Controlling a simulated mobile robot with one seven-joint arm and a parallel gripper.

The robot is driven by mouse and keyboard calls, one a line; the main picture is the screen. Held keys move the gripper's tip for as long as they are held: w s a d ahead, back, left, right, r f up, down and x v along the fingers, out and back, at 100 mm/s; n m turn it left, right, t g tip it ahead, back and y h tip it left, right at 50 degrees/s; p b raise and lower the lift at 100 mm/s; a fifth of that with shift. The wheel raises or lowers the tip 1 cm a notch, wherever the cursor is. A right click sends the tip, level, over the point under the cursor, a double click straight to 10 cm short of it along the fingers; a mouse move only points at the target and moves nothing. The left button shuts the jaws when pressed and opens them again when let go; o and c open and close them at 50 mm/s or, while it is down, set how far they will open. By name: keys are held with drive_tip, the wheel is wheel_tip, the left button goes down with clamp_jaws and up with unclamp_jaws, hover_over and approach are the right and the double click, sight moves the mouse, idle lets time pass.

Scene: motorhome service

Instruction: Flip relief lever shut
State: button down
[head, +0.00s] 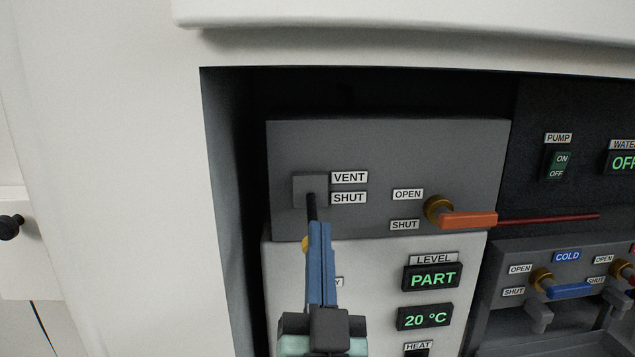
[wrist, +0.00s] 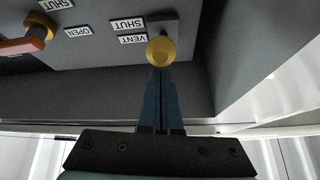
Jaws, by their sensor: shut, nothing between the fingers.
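The relief lever's grey mounting plate (head: 304,188) is on the dark grey panel, left of the VENT label (head: 349,177) and SHUT label (head: 348,198). In the head view its dark shaft (head: 311,205) slants down past SHUT; its yellow knob (head: 305,245) peeks out left of my fingers. The wrist view is upside down and shows the knob (wrist: 161,52) large, in front of the plate (wrist: 172,28). My gripper (head: 318,226) is shut and empty, its blue fingertips (wrist: 160,72) at the knob. I cannot tell whether they touch it.
An orange-handled valve (head: 468,218) with OPEN and SHUT labels sits right of the lever. Below are the LEVEL display (head: 432,278) reading PART and a 20 °C display (head: 425,317). The recess's left wall (head: 232,180) stands close on the left.

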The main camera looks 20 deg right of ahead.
drive_tip(key=shift+w+f+b, duration=0.15)
drive_tip(key=shift+f+b, duration=0.4)
drive_tip(key=shift+b, duration=0.55)
